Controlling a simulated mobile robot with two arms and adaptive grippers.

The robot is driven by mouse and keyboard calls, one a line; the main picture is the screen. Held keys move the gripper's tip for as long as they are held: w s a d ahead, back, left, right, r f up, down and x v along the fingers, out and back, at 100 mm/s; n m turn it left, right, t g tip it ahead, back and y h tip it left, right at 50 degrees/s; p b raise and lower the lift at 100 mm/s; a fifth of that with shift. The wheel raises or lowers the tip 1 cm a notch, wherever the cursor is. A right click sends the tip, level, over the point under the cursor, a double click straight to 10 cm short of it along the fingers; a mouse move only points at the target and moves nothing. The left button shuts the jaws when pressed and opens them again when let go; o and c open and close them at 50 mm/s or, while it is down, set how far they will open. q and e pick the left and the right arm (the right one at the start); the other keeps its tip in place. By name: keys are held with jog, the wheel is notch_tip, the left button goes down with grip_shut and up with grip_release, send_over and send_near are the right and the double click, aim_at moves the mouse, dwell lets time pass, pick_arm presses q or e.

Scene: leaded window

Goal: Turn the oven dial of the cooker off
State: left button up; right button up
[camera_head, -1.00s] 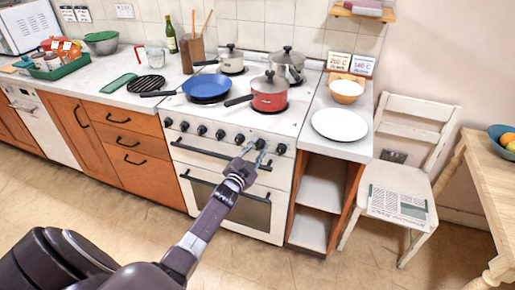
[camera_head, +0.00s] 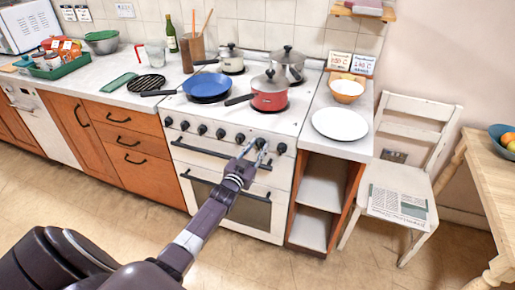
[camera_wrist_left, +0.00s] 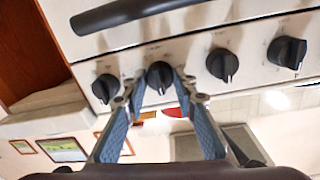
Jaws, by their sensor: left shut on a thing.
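The white cooker (camera_head: 205,178) stands at the middle right in the head view, with a row of black dials along its front panel. My left gripper (camera_head: 261,154) reaches up to the right part of that row. In the left wrist view the picture is upside down, and my left gripper (camera_wrist_left: 160,86) has its two fingertips on either side of one black dial (camera_wrist_left: 160,76), shut on it. This is the second dial from the cooker's right end. Marks around it are too small to read. My right gripper is not in view.
A dark oven handle (camera_head: 215,152) runs just below the dials. A red pan (camera_head: 269,96), a blue pan (camera_head: 207,87) and two lidded pots stand on the hob. A white chair (camera_head: 400,190) stands to the right. The floor before the cooker is clear.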

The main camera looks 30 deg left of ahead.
pick_arm(q)
jog(key=o, duration=1.2)
jog(key=shift+c, duration=0.2)
jog(key=shift+s+d+f, duration=0.1)
jog(key=shift+s, duration=0.55)
jog(key=s+d, duration=0.2)
jog(key=s, duration=0.8)
jog(key=shift+s+r, duration=0.2)
jog(key=shift+s, duration=0.1)
jog(key=shift+a, duration=0.1)
